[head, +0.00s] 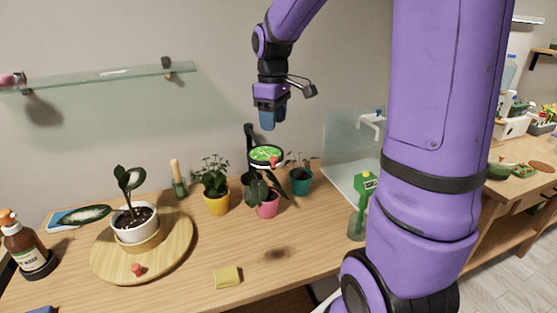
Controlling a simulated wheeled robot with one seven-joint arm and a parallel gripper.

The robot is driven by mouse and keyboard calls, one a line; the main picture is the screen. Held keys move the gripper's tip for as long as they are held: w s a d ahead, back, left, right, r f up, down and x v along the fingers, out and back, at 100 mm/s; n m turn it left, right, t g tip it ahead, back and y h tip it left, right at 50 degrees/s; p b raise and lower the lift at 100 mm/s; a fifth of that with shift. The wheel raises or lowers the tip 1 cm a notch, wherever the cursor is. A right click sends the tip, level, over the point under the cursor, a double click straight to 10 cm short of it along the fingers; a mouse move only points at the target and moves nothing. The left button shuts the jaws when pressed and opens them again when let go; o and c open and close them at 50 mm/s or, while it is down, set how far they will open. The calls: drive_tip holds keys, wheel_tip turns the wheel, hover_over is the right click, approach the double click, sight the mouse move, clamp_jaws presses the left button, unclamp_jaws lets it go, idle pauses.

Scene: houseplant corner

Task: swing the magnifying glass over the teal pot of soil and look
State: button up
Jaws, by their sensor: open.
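The magnifying glass (266,153) is a round lens in a dark rim, with a bright green view in it and a small red knob at its lower right. Its black arm (249,139) stands behind it. In this view the lens appears in front of or above the plant in the pink pot (267,207); its exact height is unclear. The teal pot (301,183) stands just to the right and holds a small sprig; its soil is barely visible. My gripper (268,122), with blue fingertips, is open and empty above the lens, apart from it.
A yellow pot (216,203) with a leafy plant stands left of the pink pot. A green-topped bottle (362,205) stands right, near my arm. A yellow sponge (227,277) and a round wooden board (105,262) lie in front. A glass shelf (100,77) hangs upper left.

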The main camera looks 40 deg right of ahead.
sight(274, 158)
wheel_tip(274, 158, down, 11)
drive_tip(key=shift+r, duration=0.15)
idle(0.4)
clamp_jaws()
